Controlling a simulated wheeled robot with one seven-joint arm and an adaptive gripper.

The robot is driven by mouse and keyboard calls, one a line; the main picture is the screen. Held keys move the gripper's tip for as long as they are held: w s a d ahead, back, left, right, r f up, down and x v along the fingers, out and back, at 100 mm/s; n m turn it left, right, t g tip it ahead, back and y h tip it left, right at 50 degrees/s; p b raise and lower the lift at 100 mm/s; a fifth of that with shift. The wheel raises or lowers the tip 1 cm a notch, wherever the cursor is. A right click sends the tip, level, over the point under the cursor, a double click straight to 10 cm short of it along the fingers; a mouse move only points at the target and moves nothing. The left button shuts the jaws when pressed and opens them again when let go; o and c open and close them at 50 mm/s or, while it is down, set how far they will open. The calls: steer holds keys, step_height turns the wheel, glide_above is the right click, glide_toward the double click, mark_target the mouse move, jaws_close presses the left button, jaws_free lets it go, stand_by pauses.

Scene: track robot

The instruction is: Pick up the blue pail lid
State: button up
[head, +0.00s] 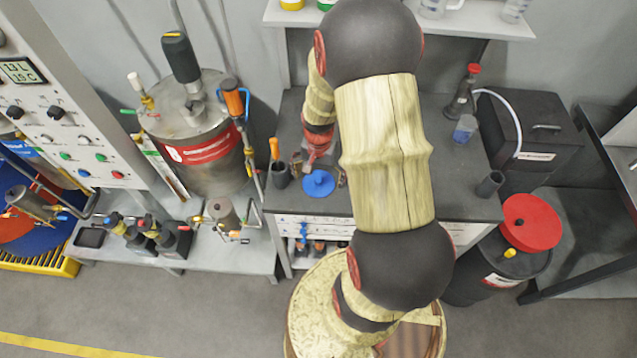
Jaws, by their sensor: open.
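The blue pail lid (318,184) is a small round disc with a raised middle. It lies on the dark bench top, left of my arm in the head view. My gripper (319,171) is open at the lid's far side, with its fingers apart and nothing seen between them. In this view it slightly overlaps the lid's far edge. I cannot tell its height above the lid or whether it touches. My arm hides the bench to the right of the lid.
A dark cup (281,176) with an orange-handled tool stands close left of the lid. A steel tank (205,150) is further left. A bottle (462,95), a clear beaker (465,128) and a dark cylinder (490,184) stand at right. A red disc (530,222) tops a black drum.

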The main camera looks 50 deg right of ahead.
steer(key=shift+c, duration=1.2)
steer(key=c, duration=1)
steer(key=shift+s+a+f, duration=0.15)
steer(key=shift+s+f, duration=0.05)
jaws_close()
